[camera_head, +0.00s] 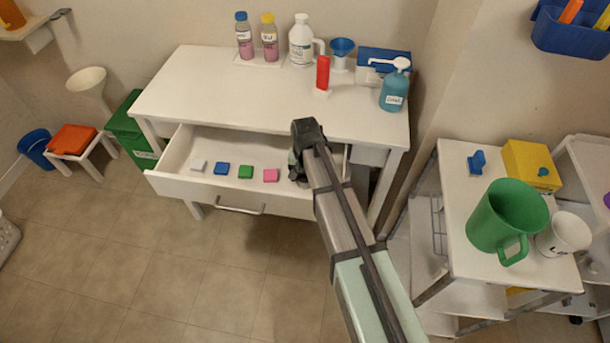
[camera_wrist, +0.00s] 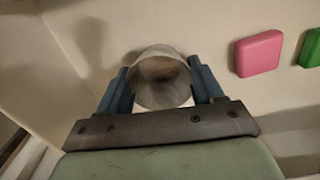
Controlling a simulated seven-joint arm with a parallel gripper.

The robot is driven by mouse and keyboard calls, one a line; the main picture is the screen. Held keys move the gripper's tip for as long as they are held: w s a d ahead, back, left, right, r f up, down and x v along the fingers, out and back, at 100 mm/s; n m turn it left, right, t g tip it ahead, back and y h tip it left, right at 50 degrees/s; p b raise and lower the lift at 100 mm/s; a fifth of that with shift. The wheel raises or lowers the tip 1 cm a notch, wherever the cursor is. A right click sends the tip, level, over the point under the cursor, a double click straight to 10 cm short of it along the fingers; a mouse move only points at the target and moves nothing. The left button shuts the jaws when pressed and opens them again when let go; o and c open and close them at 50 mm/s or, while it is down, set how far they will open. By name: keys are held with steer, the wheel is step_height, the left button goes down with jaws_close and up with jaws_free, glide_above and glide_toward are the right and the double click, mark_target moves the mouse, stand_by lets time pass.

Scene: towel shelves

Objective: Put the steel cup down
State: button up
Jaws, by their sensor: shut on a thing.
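The steel cup (camera_wrist: 160,79) is a grey round cup between the two blue fingers of my gripper (camera_wrist: 160,92) in the wrist view. The fingers press on it from both sides, and I look at it from above. In the head view my gripper (camera_head: 299,168) is at the right end of the open drawer (camera_head: 173,183) of the white table. The arm hides the cup there. I cannot tell whether the cup touches the drawer floor.
Left of my gripper in the drawer lie a pink block (camera_head: 271,175), a green block (camera_head: 245,171), a blue block (camera_head: 222,169) and a white block (camera_head: 198,165). The tabletop (camera_head: 220,90) above has a clear middle. A red object (camera_head: 322,74) stands behind my gripper.

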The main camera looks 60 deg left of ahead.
steer(key=shift+f, duration=0.1)
steer(key=o, duration=1)
steer(key=shift+o, duration=0.2)
step_height(320, 180, up, 12)
stand_by(0.4)
